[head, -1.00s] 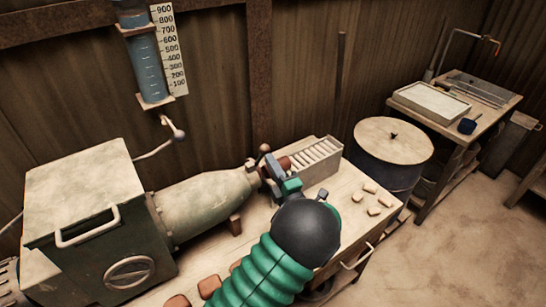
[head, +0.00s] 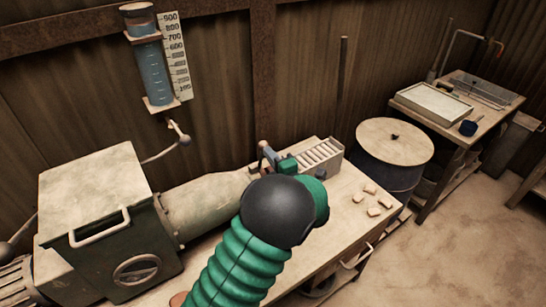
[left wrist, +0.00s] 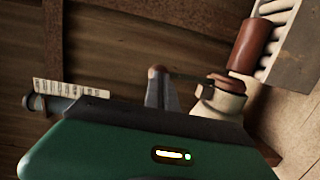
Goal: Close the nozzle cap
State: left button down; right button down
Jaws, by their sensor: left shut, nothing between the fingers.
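The pale press nozzle (head: 205,198) points right across the bench in the head view; my left arm hides part of its tip. In the left wrist view the nozzle's cream end (left wrist: 222,100) is right of the fingers, with a reddish-brown round piece (left wrist: 226,79) on it. A thin dark rod runs from near the fingertips towards that piece. I cannot tell which part is the cap or how it sits. My left gripper (head: 267,155) is shut and empty beside the nozzle tip; its fingers also show in the left wrist view (left wrist: 158,82). My right gripper is not in view.
A slotted rack (head: 318,157) stands just beyond the nozzle, with a reddish-brown cylinder (left wrist: 248,46) beside it. Several small pale blocks (head: 371,198) lie on the bench. A lidded drum (head: 395,140) and side table (head: 450,118) stand to the right. The press box (head: 95,200) is left.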

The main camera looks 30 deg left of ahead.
aim_at(264, 143)
pick_arm(q)
jog(key=shift+w+a+r+g+h+p, duration=0.2)
jog(key=shift+a+r+h+p, duration=0.1)
jog(key=shift+r+p, duration=0.15)
jog(key=shift+w+a+r+g+h+p, duration=0.1)
jog(key=shift+a+r+g+h+p, duration=0.1)
jog(key=shift+r+h+p, duration=0.15)
jog(key=shift+w+a+r+h, duration=0.1)
jog(key=shift+a+r+h, duration=0.05)
jog(key=shift+a+h, duration=0.1)
jog(key=shift+w+a, duration=0.1)
jog(key=shift+a, duration=0.1)
jog(key=shift+w+a, duration=0.15)
jog(key=shift+a, duration=0.6)
jog(key=shift+d+r, duration=0.1)
jog(key=shift+w, duration=0.1)
